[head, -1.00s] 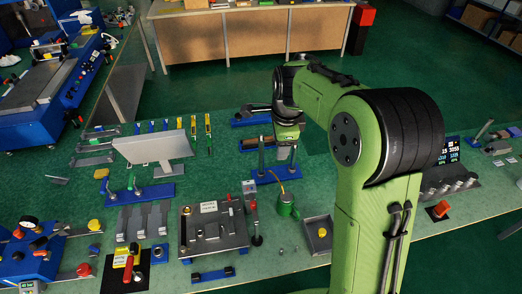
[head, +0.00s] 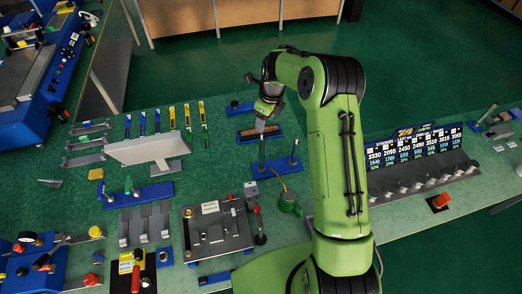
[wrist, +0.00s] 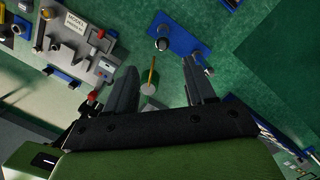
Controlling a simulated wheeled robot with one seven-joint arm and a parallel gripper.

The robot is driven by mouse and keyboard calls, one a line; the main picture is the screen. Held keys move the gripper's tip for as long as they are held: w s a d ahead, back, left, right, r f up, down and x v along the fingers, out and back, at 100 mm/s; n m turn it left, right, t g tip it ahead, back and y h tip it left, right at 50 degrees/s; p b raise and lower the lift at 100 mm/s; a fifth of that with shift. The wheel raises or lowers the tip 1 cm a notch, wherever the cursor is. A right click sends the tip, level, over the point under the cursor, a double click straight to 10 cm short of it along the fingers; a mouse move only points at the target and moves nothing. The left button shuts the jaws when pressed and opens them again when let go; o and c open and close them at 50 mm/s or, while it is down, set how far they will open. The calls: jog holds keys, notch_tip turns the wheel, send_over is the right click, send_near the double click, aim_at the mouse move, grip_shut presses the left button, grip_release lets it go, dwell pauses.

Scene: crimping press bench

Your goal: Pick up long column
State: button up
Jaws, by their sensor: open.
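The long column (head: 262,152) appears to be the taller dark post at the left of a blue base plate (head: 277,166) in the head view. A slimmer post (head: 294,152) stands at its right. My gripper (head: 262,122) is near the long column's top, which it partly hides in this view. In the wrist view, my gripper (wrist: 160,67) has its two fingers spread, with no column between them. The blue base plate (wrist: 184,40) lies beyond the fingertips there, with posts seen nearly end-on. I cannot tell which of these is the long column.
A green can (head: 288,202) stands in front of the base plate. A grey fixture plate (head: 217,232) with red-handled parts is at front left. A brown block tray (head: 260,132) lies behind the posts. A grey slanted panel (head: 148,148) stands left; a display rack (head: 423,165) stands right.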

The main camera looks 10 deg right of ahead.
aim_at(262, 134)
jog(key=f, duration=0.2)
jog(key=w+f, duration=0.1)
jog(key=f, duration=0.4)
jog(key=shift+w+a, duration=0.25)
jog(key=shift+a, duration=0.1)
jog(key=shift+s+f, duration=0.1)
jog(key=shift+f, duration=0.2)
notch_tip(262, 134, down, 4)
jog(key=shift+a+f+b, duration=0.1)
jog(key=shift+f+b, duration=0.1)
jog(key=shift+b, duration=0.45)
jog(key=shift+w+f, duration=0.15)
jog(key=shift+w, duration=0.05)
jog(key=shift+s+r, duration=0.1)
jog(key=shift+r, duration=0.1)
jog(key=c, duration=0.4)
grip_shut()
